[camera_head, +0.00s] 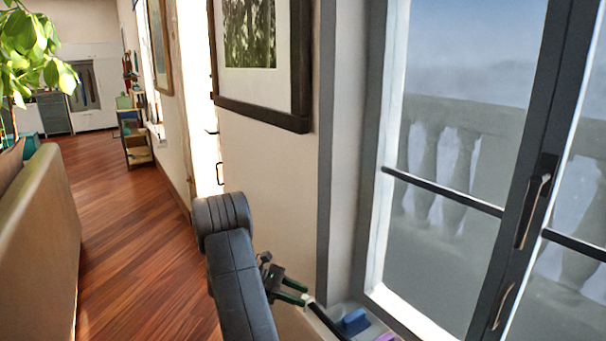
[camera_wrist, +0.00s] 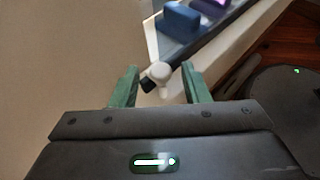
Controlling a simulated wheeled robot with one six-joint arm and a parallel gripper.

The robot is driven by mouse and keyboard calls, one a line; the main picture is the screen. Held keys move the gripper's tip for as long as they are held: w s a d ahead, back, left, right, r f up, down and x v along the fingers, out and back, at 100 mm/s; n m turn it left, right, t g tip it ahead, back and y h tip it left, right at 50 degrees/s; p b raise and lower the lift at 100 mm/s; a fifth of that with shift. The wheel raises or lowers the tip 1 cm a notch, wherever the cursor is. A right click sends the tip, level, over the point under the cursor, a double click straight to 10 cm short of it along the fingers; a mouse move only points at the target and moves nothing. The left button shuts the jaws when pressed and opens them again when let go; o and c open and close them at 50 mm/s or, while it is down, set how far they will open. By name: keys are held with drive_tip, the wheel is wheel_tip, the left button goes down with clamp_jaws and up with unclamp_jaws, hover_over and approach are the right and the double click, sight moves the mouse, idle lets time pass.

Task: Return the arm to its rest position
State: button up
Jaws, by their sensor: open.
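My gripper (camera_head: 304,294) is at the lower middle of the head view, beyond my dark arm, beside the wall and the window ledge. In the wrist view its two green fingers (camera_wrist: 160,69) stand apart, so it is open. A small white rounded piece with a black end (camera_wrist: 158,74) shows between the fingertips, at the end of a dark bar. I cannot tell whether it touches the fingers. My arm is stretched out low in front of the wall.
A blue block (camera_head: 353,322) and a purple item (camera_head: 385,337) lie near the glass door (camera_head: 455,150). A framed picture (camera_head: 308,70) hangs above. A sofa (camera_head: 40,240) and plant (camera_head: 35,55) stand left. The wooden floor (camera_head: 130,220) between is clear.

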drive_tip(key=n+t+y+b, duration=0.1)
drive_tip(key=n+t+b, duration=0.1)
drive_tip(key=n+t, duration=0.1)
drive_tip(key=s+n+t+y+b, duration=0.1)
drive_tip(key=n+t+b, duration=0.2)
drive_tip(key=t, duration=0.1)
drive_tip(key=s+n+t+y+b, duration=0.1)
drive_tip(key=n+t+b, duration=0.2)
drive_tip(key=shift+s+d+r+n+t, duration=0.1)
drive_tip(key=shift+s+r+n+t, duration=0.05)
drive_tip(key=shift+n+t, duration=0.2)
drive_tip(key=p+v, duration=0.2)
drive_tip(key=v, duration=0.7)
drive_tip(key=shift+s+a, duration=0.15)
drive_tip(key=shift+a, duration=0.05)
